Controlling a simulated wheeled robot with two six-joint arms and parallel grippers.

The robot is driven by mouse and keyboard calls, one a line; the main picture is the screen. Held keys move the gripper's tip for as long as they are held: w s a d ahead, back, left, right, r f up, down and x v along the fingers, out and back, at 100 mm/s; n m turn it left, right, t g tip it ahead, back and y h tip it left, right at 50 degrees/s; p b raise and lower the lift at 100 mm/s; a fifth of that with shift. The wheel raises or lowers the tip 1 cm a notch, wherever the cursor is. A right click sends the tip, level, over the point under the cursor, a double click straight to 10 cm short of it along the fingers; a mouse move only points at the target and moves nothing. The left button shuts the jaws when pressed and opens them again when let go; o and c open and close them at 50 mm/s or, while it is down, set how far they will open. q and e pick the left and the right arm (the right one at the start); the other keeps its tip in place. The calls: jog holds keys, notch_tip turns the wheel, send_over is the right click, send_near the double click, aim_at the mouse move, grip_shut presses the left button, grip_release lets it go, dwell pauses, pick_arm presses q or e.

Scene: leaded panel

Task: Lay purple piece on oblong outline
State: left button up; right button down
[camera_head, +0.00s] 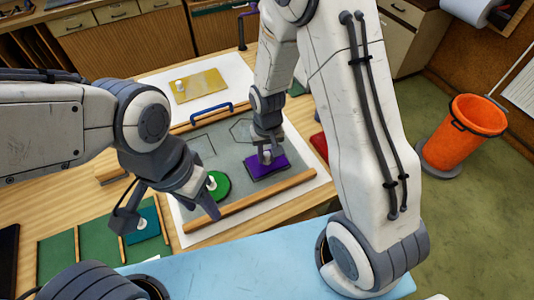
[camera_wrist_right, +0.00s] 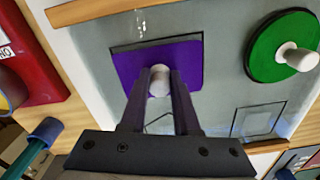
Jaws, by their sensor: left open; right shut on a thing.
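The purple piece (camera_head: 264,168) is a flat four-sided plate with a pale knob, at the right part of the grey panel (camera_head: 225,150). My right gripper (camera_head: 266,154) is shut on its knob; the wrist view shows the fingers (camera_wrist_right: 160,82) around the knob and the purple plate (camera_wrist_right: 186,52) beyond. A dark line runs along the plate's far edge there; I cannot tell whether it is outline or shadow, or whether the plate touches the panel. A four-sided outline (camera_wrist_right: 257,120) lies bare beside the fingers. My left gripper (camera_head: 166,208) is open and empty near the panel's left front.
A green disc (camera_head: 219,186) with a knob lies on the panel. Wooden strips (camera_head: 250,204) edge it, and a blue handle (camera_head: 211,112) stands behind. A yellow piece (camera_head: 200,84), a teal piece (camera_head: 142,226) and a red object (camera_head: 320,147) lie around it.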

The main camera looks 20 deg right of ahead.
jog(key=shift+f, duration=0.2)
jog(key=shift+f, duration=0.2)
jog(key=c, duration=0.6)
grip_release()
jog(key=shift+c, duration=0.2)
jog(key=shift+r, duration=0.1)
